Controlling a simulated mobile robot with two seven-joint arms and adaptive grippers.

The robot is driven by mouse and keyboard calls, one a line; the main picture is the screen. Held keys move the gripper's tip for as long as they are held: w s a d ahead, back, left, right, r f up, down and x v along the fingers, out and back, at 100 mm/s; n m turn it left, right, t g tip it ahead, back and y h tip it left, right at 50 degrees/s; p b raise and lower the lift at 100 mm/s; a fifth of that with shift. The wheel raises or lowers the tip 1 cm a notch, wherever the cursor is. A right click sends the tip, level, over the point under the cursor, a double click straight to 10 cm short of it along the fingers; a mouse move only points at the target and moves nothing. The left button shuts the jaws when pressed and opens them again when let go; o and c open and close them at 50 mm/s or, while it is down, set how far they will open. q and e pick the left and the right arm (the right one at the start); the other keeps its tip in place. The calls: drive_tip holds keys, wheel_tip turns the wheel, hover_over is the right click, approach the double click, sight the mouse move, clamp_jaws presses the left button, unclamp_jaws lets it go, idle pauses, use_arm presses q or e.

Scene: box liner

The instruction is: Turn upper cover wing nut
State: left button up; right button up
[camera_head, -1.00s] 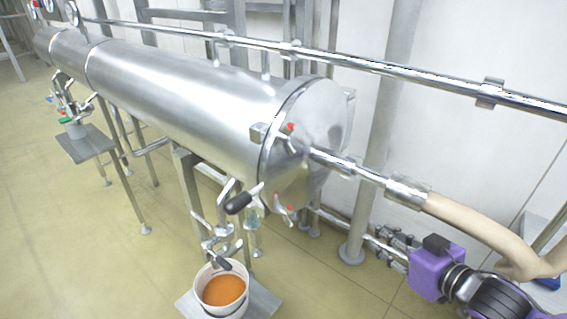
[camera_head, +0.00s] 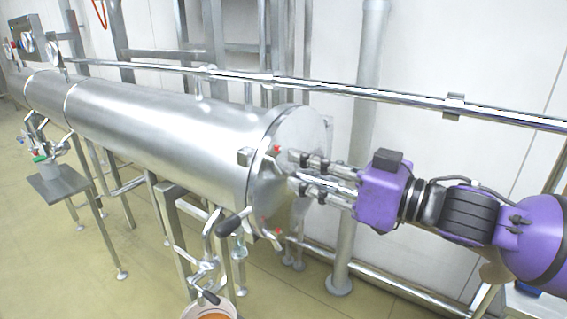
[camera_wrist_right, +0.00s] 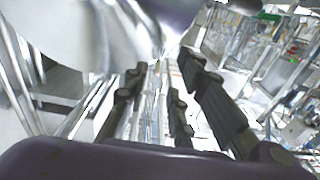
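The upper cover wing nut (camera_head: 277,149) shows as a small red-tipped piece at the upper edge of the round steel end cover (camera_head: 300,125). A second red-tipped nut (camera_head: 277,232) sits low on the same cover. My right gripper (camera_head: 293,170) is in front of the cover, fingers pointing left, just right of and slightly below the upper nut. Its fingers are apart with nothing visibly held; I cannot tell whether they touch the nut. In the right wrist view the dark fingers (camera_wrist_right: 160,105) are also spread. The nut is not clear there. My left gripper is out of view.
The long steel cylinder (camera_head: 170,120) extends left. A rail pipe (camera_head: 400,95) runs along the wall above my right arm. A black-handled valve (camera_head: 233,222) hangs below the cover, above a bucket (camera_head: 212,312) at the bottom edge.

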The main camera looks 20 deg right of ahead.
sight(282, 160)
drive_tip(key=shift+b+x, duration=0.45)
drive_tip(key=shift+x, duration=2.25)
drive_tip(key=shift+c, duration=0.5)
clamp_jaws()
